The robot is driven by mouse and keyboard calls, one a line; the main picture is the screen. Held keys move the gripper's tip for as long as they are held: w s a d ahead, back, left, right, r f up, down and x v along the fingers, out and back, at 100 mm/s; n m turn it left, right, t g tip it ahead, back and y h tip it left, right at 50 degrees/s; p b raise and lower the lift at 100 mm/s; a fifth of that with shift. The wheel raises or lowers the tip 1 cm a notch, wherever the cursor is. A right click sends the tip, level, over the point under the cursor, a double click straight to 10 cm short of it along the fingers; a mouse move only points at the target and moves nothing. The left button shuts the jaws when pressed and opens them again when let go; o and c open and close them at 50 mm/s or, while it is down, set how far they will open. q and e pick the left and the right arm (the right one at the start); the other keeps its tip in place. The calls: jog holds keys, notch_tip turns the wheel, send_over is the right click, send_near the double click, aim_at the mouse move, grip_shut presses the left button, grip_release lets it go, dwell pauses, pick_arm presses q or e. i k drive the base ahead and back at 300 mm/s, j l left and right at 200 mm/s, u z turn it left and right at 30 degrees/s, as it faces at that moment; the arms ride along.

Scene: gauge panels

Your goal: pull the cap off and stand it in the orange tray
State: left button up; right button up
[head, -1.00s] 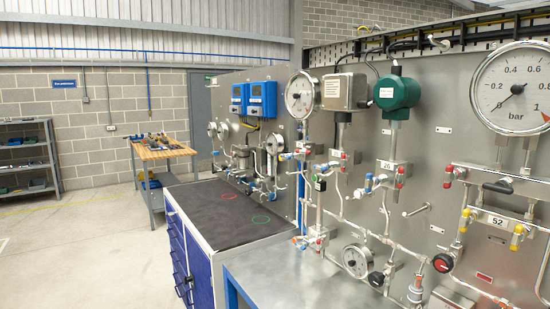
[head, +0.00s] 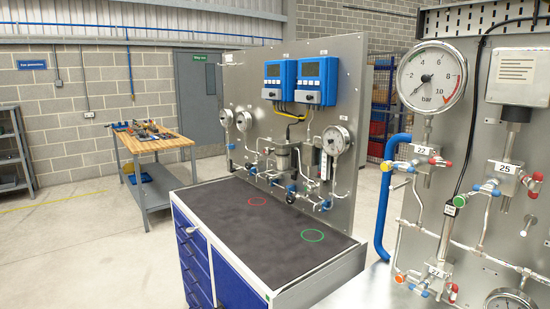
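No orange tray can be made out in the head view. Several small red, blue and orange caps or knobs sit on the pipework of the right gauge panel, among them a red one (head: 533,195) at the right and an orange one (head: 400,279) low down. I cannot tell which of them is the task's cap. Neither of my grippers is in view.
A blue cabinet (head: 240,282) with a dark top (head: 225,222), marked with red and green rings, stands in front of a smaller gauge panel (head: 345,75). A wooden workbench (head: 160,149) holds tools behind it. The floor (head: 90,250) at left is clear.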

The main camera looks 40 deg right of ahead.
aim_at(386, 166)
jog(key=i+j+z, duration=0.2)
jog(key=i, duration=0.35)
jog(key=i+j+z, duration=0.15)
jog(key=i, duration=0.45)
jog(key=i+j+z, duration=0.1)
jog(key=z, duration=0.35)
jog(key=i+j+z, duration=0.2)
jog(key=z, duration=0.2)
jog(key=i+j+z, duration=0.25)
jog(key=z, duration=0.2)
jog(key=i+j+z, duration=0.2)
jog(key=z, duration=0.2)
jog(key=j+z, duration=1.2)
jog(key=j, duration=0.25)
jog(key=i, duration=0.05)
